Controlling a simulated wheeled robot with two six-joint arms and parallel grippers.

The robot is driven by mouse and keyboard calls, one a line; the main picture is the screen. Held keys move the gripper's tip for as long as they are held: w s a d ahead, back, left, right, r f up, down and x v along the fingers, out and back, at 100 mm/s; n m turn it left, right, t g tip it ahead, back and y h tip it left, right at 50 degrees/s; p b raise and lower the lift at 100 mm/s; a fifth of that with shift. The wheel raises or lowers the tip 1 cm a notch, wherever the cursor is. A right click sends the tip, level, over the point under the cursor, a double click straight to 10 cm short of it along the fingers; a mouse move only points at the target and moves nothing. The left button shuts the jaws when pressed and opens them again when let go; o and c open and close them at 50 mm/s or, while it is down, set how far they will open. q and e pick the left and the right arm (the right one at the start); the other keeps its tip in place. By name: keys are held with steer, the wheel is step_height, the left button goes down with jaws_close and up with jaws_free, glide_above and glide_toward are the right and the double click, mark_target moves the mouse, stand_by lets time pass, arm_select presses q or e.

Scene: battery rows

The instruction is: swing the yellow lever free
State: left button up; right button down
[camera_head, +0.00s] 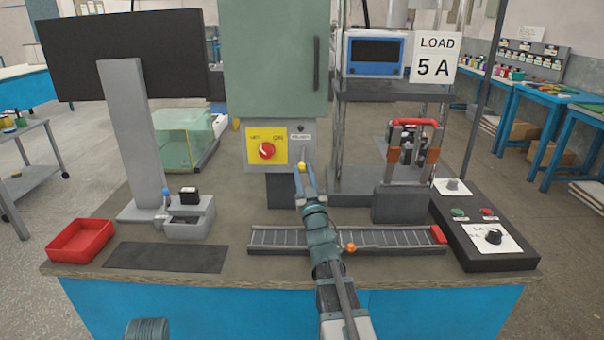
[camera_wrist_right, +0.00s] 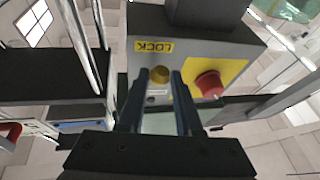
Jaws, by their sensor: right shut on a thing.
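The yellow lever's round end (camera_head: 301,168) shows at the front of the grey switch box, at its lower right. In the right wrist view the yellow ball (camera_wrist_right: 159,75) sits between my fingertips, below an upside-down LOCK label (camera_wrist_right: 155,46). My right gripper (camera_head: 304,177) reaches up from the front edge of the table and is shut on the lever's end; it also shows in the right wrist view (camera_wrist_right: 160,90). The rest of the lever is hidden. The red rotary knob (camera_head: 266,151) sits on a yellow plate (camera_head: 252,137) left of it. My left gripper is out of view.
A slotted rail (camera_head: 385,239) with an orange knob (camera_head: 350,247) lies under my right forearm. A red tray (camera_head: 81,240) and dark mat (camera_head: 165,257) are at left. A control box (camera_head: 480,262) stands at right. A tall green cabinet (camera_head: 272,60) rises above the switch box.

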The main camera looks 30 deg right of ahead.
steer(key=shift+s+d+n+y+p, duration=0.15)
steer(key=shift+d+n+y, duration=0.1)
steer(key=shift+n, duration=0.25)
steer(key=shift+s+d+n+y+p, duration=0.15)
steer(key=shift+n+y, duration=0.1)
steer(key=shift+n, duration=0.25)
steer(key=shift+w, duration=0.1)
steer(key=c, duration=0.6)
jaws_free()
